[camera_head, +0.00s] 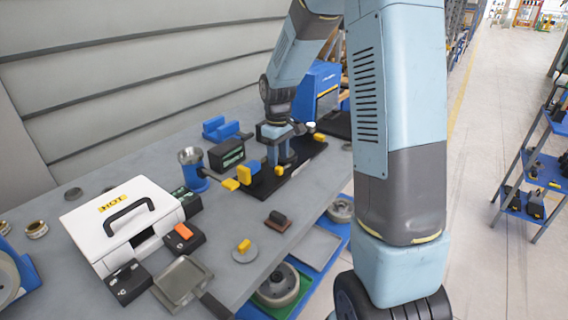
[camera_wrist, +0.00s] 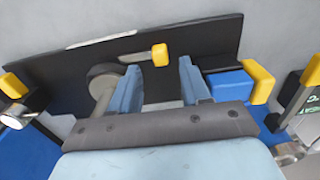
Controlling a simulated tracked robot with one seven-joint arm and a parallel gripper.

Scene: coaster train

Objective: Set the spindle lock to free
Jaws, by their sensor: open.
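My gripper (camera_head: 281,160) is open and hangs low over a black base plate (camera_head: 262,187) on the bench. In the wrist view my gripper (camera_wrist: 159,66) has its two blue fingers apart. A lever with a yellow knob (camera_wrist: 160,54) shows in the gap near the fingertips. Its pale arm runs left to a grey round part (camera_wrist: 103,82), partly hidden by the left finger. I cannot tell whether the fingers touch the knob. No label shows which part is the spindle lock or which position is free. A blue block with a yellow end (camera_wrist: 258,80) stands right of the fingers.
Another yellow-tipped part (camera_wrist: 12,86) is at the wrist view's left edge. A grey wall stands behind.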

